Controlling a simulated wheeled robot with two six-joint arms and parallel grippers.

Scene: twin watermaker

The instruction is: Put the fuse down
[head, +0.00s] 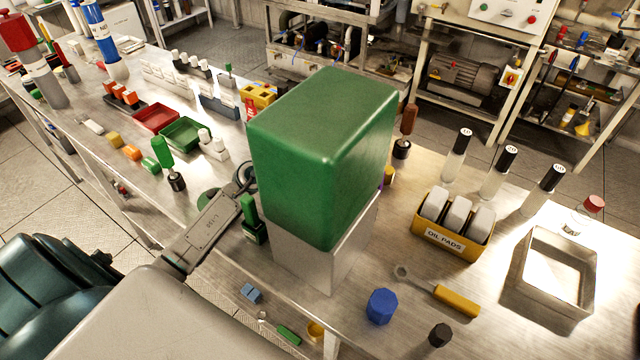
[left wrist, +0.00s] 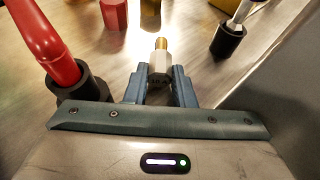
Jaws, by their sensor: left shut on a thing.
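My left gripper (left wrist: 160,80) shows in the left wrist view with its two blue-grey fingers closed on the fuse (left wrist: 160,64). The fuse is a small pale hexagonal piece with a brass tip pointing away from the palm. Its lower part is hidden between the fingers, and I cannot tell whether it touches the metal surface. In the head view I cannot make out the left fingers or the fuse; the tall green block (head: 320,150) covers part of the bench. My right gripper is in neither view.
In the left wrist view a red handle in a black base (left wrist: 75,85) stands close left, and a black-based metal rod (left wrist: 229,40) is at right. A red hexagonal piece (left wrist: 114,14) lies beyond. In the head view, oil pads (head: 452,238) and a yellow-handled tool (head: 455,299) lie right.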

